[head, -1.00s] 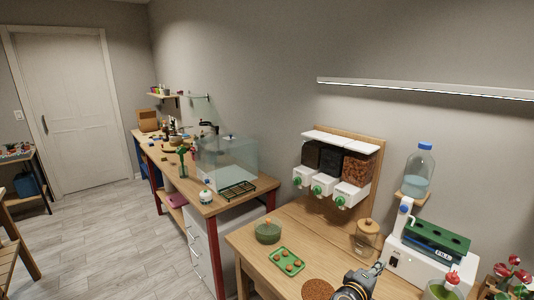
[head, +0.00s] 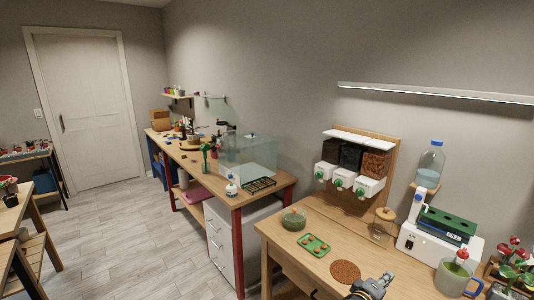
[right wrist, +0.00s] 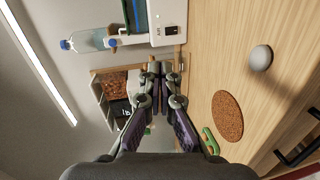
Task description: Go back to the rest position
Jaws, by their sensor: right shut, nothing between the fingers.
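My right gripper (head: 378,284) shows at the bottom of the head view, over the front part of the near wooden table (head: 315,262). In the right wrist view its fingers (right wrist: 157,72) are together, shut and empty. My left gripper is in neither view.
A glass tank (head: 248,155) stands further left. The floor (head: 130,230) is clear.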

